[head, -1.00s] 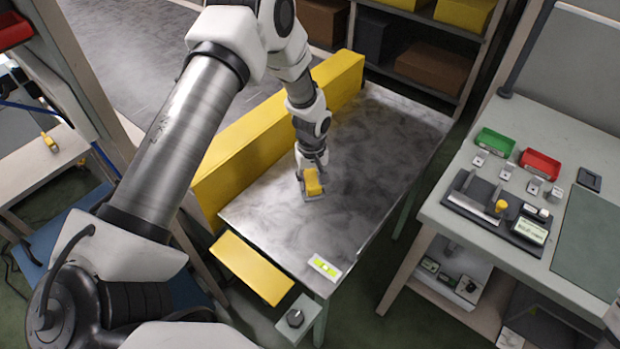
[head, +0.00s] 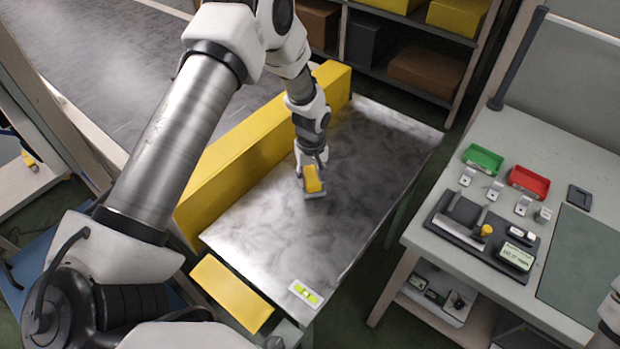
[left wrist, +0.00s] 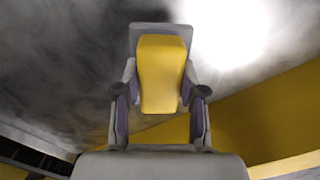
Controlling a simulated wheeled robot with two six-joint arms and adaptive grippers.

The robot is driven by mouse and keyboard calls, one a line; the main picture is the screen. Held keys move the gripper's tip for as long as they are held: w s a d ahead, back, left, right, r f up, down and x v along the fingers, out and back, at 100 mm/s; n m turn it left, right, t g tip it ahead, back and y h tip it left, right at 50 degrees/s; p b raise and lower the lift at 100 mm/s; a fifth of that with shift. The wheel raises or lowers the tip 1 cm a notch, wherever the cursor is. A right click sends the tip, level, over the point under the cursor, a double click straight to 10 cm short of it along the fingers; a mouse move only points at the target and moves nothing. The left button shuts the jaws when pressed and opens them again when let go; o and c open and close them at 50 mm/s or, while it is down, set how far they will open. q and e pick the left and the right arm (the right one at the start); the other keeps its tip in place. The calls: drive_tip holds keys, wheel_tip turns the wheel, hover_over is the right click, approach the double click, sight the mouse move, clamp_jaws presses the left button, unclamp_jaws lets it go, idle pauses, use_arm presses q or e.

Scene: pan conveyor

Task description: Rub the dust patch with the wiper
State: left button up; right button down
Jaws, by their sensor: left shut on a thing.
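My left gripper (head: 311,172) is shut on the wiper, which has a yellow block grip (head: 313,179) and a grey base (head: 315,194). The wiper is at the metal plate (head: 345,240), around its middle; whether it touches cannot be told for sure. In the left wrist view the yellow grip (left wrist: 162,75) sits between my fingers (left wrist: 160,100), with the grey base (left wrist: 148,30) beyond it. Dark, cloudy smears spread over the plate; I cannot tell a distinct edge of the dust patch. My right gripper is not in view.
A long yellow guard (head: 255,155) stands along the plate's left side. A white card (head: 306,293) with a yellow-green vial lies at the near corner. A bench (head: 440,215) at right holds green and red bins and a black tray.

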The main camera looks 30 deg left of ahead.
use_arm(q)
drive_tip(key=shift+s+r+p, duration=0.15)
drive_tip(key=shift+r+p, duration=0.15)
drive_tip(key=shift+r, duration=0.3)
drive_tip(key=shift+s+r+p, duration=0.15)
drive_tip(key=shift+r+p, duration=0.15)
drive_tip(key=shift+r, duration=0.25)
drive_tip(key=shift+w+r+p, duration=0.25)
drive_tip(key=shift+r+p, duration=0.65)
drive_tip(key=shift+r, duration=0.05)
drive_tip(key=shift+s+r+p, duration=0.15)
drive_tip(key=shift+r+p, duration=0.25)
drive_tip(key=shift+r, duration=0.3)
drive_tip(key=shift+f, duration=0.1)
